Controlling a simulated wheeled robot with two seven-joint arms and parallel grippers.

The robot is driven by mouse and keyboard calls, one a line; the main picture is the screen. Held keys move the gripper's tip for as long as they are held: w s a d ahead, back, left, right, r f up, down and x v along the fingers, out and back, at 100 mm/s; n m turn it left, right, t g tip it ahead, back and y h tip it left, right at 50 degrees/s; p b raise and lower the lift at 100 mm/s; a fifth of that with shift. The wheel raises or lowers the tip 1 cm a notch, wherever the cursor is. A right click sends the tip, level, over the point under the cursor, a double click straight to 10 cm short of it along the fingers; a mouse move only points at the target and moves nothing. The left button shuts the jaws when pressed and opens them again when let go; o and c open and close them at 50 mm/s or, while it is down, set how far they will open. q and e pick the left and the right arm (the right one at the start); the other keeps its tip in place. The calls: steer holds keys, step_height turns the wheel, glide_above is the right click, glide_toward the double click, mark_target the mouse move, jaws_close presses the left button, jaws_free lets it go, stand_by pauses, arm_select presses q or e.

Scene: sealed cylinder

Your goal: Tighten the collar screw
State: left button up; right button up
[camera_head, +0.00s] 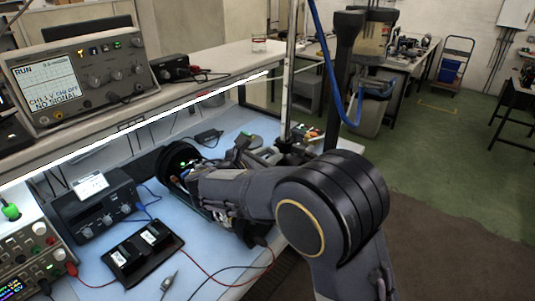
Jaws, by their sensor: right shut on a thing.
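A black cylinder (177,158) lies on the blue mat, with its round rim at the left and small green lights inside. My right arm reaches across it from the lower right and covers much of it. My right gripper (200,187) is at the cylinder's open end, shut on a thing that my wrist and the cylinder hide. I cannot make out the collar screw or whether anything touches it. My left gripper is not in view.
The blue mat (105,262) carries a black tray (142,252) with two modules, a small pale tool (168,283) and red and black cables. Boxed instruments (95,205) stand at left. An oscilloscope (75,75) stands on the shelf above.

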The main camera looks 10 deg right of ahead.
steer(key=shift+d+n+g+h, duration=0.2)
steer(key=shift+n+g+h, duration=0.1)
steer(key=shift+n, duration=1.3)
steer(key=o, duration=1)
steer(key=shift+w+d+f, duration=0.1)
steer(key=shift+w+d, duration=0.05)
steer(key=shift+w, duration=0.05)
steer(key=shift+s+a, duration=0.15)
steer(key=shift+a, duration=0.1)
steer(key=b+v, duration=0.2)
steer(key=v, duration=0.5)
steer(key=shift+s+a, duration=0.2)
steer(key=shift+s, duration=0.05)
